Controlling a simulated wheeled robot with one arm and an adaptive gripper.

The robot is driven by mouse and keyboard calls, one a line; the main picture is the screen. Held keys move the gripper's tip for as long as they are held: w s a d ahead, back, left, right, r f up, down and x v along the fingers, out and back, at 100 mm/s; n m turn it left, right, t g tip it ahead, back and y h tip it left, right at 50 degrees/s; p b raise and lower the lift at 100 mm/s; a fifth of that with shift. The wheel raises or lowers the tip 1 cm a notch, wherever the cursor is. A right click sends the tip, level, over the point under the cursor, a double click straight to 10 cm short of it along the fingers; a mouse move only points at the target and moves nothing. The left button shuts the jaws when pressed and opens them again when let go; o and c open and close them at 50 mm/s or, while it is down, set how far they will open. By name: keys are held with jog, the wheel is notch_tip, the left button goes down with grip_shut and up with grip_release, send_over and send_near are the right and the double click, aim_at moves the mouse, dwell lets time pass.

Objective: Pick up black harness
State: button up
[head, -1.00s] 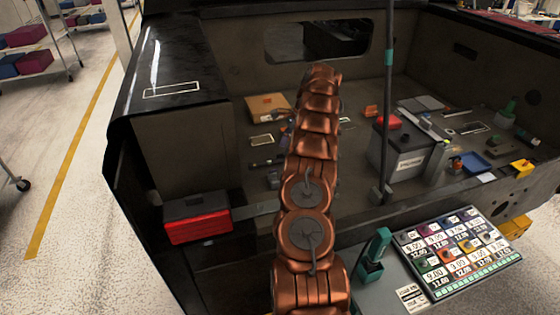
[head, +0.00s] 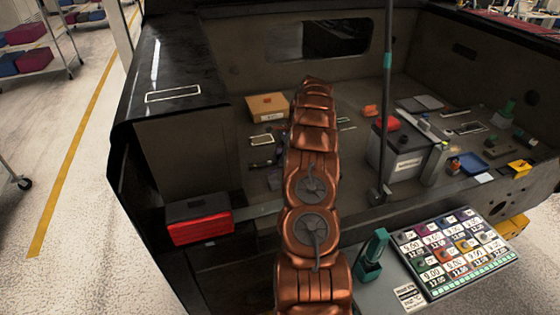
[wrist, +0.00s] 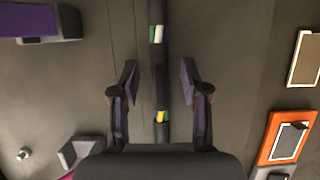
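In the wrist view a long black harness (wrist: 156,12) runs from the top edge down between my fingers. It carries white and green bands near the top and yellow and blue bands lower down. My gripper (wrist: 159,78) is open, with one finger on each side of the harness and a gap to both. I cannot tell how far above the harness the fingertips are. The harness's lower end is hidden behind the gripper body. In the head view my arm hides the gripper and I cannot make out the harness.
In the wrist view an orange-framed item (wrist: 265,150) and a tan item (wrist: 307,60) lie right, a purple-and-black block (wrist: 35,22) upper left. In the head view a cardboard box (head: 267,106), a battery-like box (head: 405,160) and an upright pole (head: 386,100) stand around my arm.

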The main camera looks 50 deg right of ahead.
grip_shut()
jog(key=shift+r, duration=0.1)
dwell(0.3)
